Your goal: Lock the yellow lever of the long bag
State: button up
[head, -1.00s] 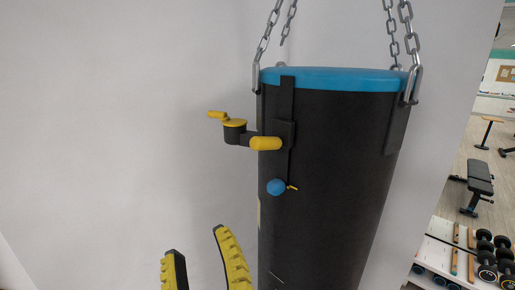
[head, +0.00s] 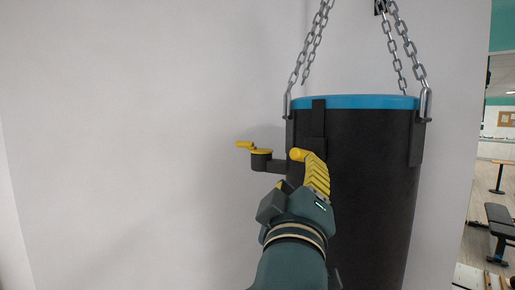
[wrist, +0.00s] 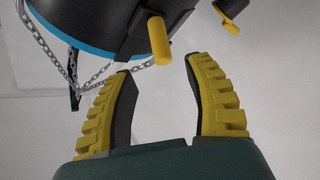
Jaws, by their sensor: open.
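The long black punching bag (head: 370,190) with a blue top rim hangs against the wall. Its yellow lever (head: 298,154) sticks out at the upper left of the bag, its lower part hidden behind my gripper. In the wrist view the lever (wrist: 158,42) is a yellow rod pointing down between my fingertips, apparently clear of both. My gripper (head: 302,172) is open in front of the lever, and its two yellow ribbed fingers (wrist: 157,72) are spread with nothing between their bases.
A crank with a yellow top (head: 261,151) juts out left of the lever. Chains (head: 310,50) hold the bag from above. The pale wall (head: 120,150) on the left is free. A gym bench (head: 500,228) stands far right.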

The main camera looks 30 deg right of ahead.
aim_at(300, 159)
jog(key=p+x, duration=0.2)
jog(key=x, duration=0.6)
jog(key=shift+w+d+r+p, duration=0.1)
jog(key=shift+w+r+p, duration=0.1)
jog(key=shift+p, duration=0.15)
jog(key=shift+w+d+f, duration=0.1)
jog(key=shift+w+d, duration=0.05)
jog(key=shift+d, duration=0.05)
grip_shut()
